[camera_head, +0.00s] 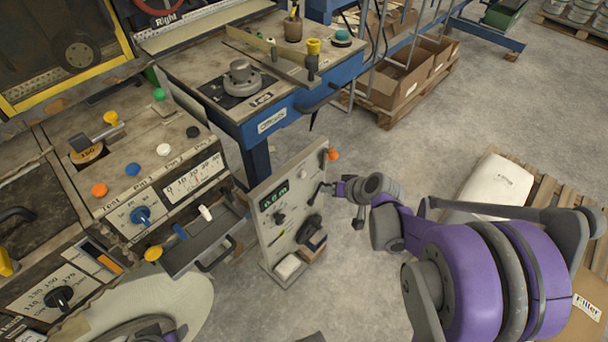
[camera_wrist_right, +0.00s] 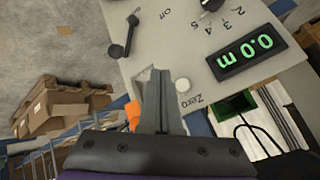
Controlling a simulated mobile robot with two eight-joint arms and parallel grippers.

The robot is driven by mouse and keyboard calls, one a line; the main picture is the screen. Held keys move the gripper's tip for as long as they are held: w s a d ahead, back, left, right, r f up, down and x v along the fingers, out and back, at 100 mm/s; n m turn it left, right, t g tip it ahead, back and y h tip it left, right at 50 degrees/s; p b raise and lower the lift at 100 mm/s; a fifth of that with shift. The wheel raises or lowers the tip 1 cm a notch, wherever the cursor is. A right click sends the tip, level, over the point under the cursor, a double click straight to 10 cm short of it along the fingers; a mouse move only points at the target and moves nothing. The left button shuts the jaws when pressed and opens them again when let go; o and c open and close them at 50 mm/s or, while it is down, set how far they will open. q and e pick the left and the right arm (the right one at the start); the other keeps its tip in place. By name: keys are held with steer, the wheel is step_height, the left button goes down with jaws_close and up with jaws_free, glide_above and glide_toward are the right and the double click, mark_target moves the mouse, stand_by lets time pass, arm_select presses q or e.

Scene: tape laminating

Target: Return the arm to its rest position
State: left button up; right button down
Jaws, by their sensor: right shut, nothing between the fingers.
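My right arm comes in from the lower right in the head view, with purple and grey links. Its gripper (camera_head: 318,194) is beside the upright grey control panel (camera_head: 283,235), close to its right edge. In the right wrist view the gripper (camera_wrist_right: 160,72) is shut and empty, in front of the panel's face (camera_wrist_right: 152,22). I cannot tell whether the fingers touch the panel. The panel has a green display (camera_wrist_right: 246,57) reading 0.0 m, a white button (camera_wrist_right: 183,85) marked Zero and a black lever (camera_wrist_right: 125,40). My left gripper is not in view.
A machine console (camera_head: 140,165) with coloured knobs stands at the left. A blue-framed workbench (camera_head: 190,62) is behind the panel. Cardboard boxes (camera_head: 395,85) on a pallet stand farther back. A white sack (camera_head: 497,182) lies near my right arm. Grey floor (camera_head: 440,125) between is clear.

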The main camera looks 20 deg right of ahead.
stand_by(0.7)
steer(key=s+a+r+n+g+h+p, duration=0.1)
steer(key=s+a+r+n+p, duration=0.1)
steer(key=s+a+r+p, duration=0.3)
steer(key=s+a+r+n+g+h+p, duration=0.1)
steer(key=s+a+r+n+g+p, duration=0.1)
steer(key=s+a+r+p, duration=0.4)
steer(key=s+r, duration=0.5)
steer(key=s, duration=0.3)
steer(key=shift+s+r+h, duration=0.2)
steer(key=shift+r+h, duration=0.1)
steer(key=shift+a, duration=0.1)
stand_by(0.4)
